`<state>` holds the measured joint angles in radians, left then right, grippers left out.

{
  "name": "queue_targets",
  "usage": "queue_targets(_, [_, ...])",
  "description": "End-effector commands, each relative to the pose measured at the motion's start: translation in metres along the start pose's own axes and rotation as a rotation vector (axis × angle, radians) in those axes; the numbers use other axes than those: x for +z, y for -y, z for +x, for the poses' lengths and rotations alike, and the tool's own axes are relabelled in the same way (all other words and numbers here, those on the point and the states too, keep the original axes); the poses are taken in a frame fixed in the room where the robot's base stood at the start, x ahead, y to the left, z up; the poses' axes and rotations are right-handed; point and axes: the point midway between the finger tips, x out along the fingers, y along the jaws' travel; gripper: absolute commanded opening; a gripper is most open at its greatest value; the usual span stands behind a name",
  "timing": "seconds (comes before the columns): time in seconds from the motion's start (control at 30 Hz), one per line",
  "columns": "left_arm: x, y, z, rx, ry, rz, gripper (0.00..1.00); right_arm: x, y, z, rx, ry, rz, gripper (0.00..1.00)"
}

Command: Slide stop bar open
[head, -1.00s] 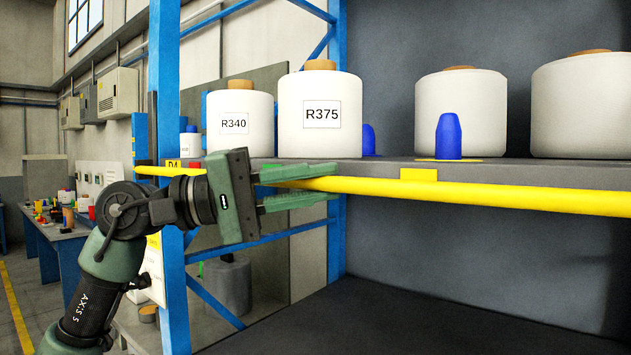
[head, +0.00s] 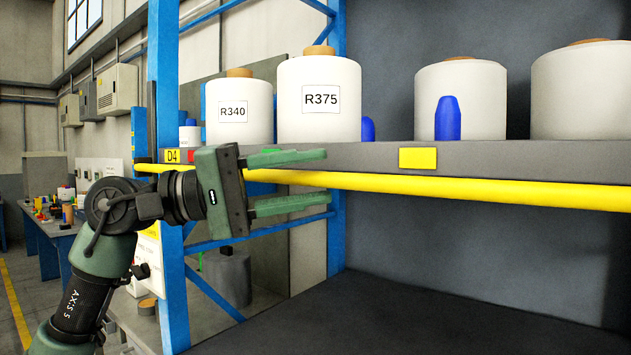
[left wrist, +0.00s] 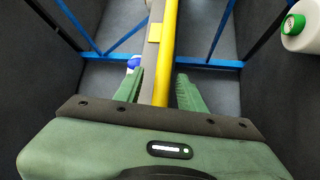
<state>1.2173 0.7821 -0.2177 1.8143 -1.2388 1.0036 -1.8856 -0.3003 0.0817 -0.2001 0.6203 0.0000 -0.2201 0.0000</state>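The stop bar (head: 480,188) is a long yellow bar running along the front of the shelf, just below its grey edge. My left gripper (head: 327,177) is at the left part of the bar, open, with one finger above the bar's height and one below. In the left wrist view the bar (left wrist: 166,55) passes between the two spread fingers of the gripper (left wrist: 160,74), and gaps show beside it. A short part of the bar is hidden behind the gripper body in the head view. My right gripper is not in view.
A blue upright post (head: 167,90) is close behind my left arm. Space below the bar is clear.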

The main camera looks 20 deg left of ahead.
Motion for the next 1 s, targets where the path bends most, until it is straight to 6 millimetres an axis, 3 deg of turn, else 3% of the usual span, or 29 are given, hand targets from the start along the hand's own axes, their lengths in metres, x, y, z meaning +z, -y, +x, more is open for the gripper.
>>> queue_targets(0.2, [0.0,0.004,-0.04,0.0,-0.003,0.0,0.4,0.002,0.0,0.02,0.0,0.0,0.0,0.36])
queue_targets(0.4, [0.0,0.002,-0.061,-0.001,-0.001,-0.001,0.4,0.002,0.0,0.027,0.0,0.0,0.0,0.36])
queue_targets(1.0, [0.0,0.001,-0.065,-0.001,0.0,0.0,0.4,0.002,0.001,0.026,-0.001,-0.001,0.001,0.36])
